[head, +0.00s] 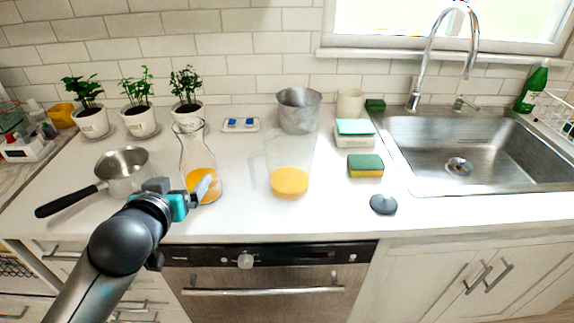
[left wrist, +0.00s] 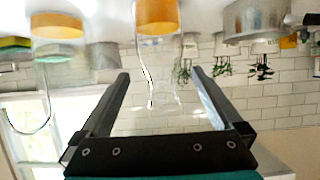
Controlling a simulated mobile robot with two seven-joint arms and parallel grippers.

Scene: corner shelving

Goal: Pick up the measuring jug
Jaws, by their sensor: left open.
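The measuring jug (head: 290,180) is clear, with orange liquid at the bottom and a handle on its left. It stands upright on the white counter, right of a clear carafe (head: 199,165) that also holds orange liquid. My left gripper (head: 203,188) is open and empty, in front of the carafe and left of the jug. In the left wrist view, which is upside down, the carafe (left wrist: 157,15) lies in line with the gap between my fingers (left wrist: 161,74). The jug (left wrist: 57,26) is off to the left there. My right gripper is out of view.
A saucepan (head: 124,170) stands left of my gripper, its black handle pointing left. A metal pot (head: 298,110) stands behind the jug. Sponges (head: 365,166) and a dark stopper (head: 383,204) lie to its right, before the sink (head: 460,160). Potted plants (head: 140,122) line the back left.

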